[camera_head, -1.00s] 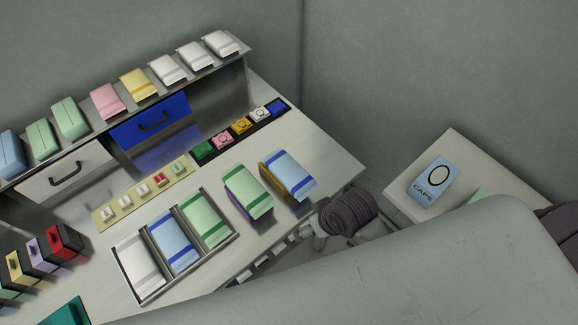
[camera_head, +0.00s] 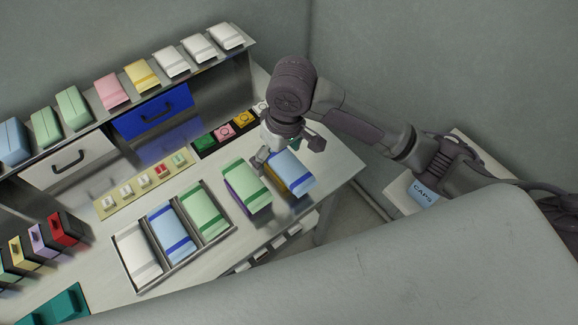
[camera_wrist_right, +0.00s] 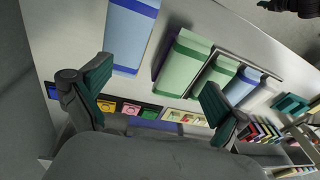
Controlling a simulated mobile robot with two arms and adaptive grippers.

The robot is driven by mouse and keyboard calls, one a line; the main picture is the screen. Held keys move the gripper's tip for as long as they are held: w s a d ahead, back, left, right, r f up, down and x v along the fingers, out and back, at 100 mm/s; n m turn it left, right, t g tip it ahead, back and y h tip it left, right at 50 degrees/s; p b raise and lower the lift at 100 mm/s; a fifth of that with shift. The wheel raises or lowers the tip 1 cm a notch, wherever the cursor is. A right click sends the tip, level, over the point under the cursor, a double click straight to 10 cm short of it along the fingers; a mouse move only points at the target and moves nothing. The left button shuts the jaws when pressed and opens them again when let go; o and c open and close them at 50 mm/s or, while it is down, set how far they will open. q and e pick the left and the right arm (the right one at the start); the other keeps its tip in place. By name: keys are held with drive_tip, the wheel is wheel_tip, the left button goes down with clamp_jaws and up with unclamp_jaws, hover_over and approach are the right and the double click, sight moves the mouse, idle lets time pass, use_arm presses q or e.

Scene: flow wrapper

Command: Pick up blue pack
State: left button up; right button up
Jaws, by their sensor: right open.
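A blue pack (camera_head: 292,173) with darker blue bands lies on the table near its right edge; it also shows at the top of the right wrist view (camera_wrist_right: 130,35). My right gripper (camera_head: 288,151) is over the back end of this pack, open and empty, and hides part of it. In the right wrist view my gripper's (camera_wrist_right: 158,92) fingers are wide apart, and the pack is beyond the fingertips, apart from them. Another blue pack (camera_head: 172,232) lies in the middle compartment of a tray (camera_head: 143,290). My left gripper cannot be made out.
A green pack (camera_head: 246,187) lies close left of the blue pack. Behind are a row of coloured buttons (camera_head: 223,131) and a shelf (camera_head: 122,108) with several packs. A side table (camera_head: 398,190) bears a CAPS pack (camera_head: 423,193). The table's right corner is clear.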

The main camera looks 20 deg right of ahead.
drive_tip(key=w+d+r+m+h, duration=0.1)
drive_tip(key=w+d+r+h, duration=0.1)
drive_tip(key=d+r, duration=0.1)
hover_over(289, 165)
drive_tip(key=shift+g, duration=0.3)
drive_tip(key=f, duration=0.3)
drive_tip(key=f+p, duration=0.1)
drive_tip(key=f, duration=0.3)
drive_tip(key=shift+s+f, duration=0.2)
drive_tip(key=shift+f, duration=0.1)
wheel_tip(289, 165, down, 5)
drive_tip(key=shift+w+r+p, duration=0.1)
drive_tip(key=shift+r+p, duration=0.05)
drive_tip(key=shift+p, duration=0.55)
drive_tip(key=shift+f, duration=0.45)
drive_tip(key=c, duration=1.4)
drive_tip(key=shift+r, duration=0.1)
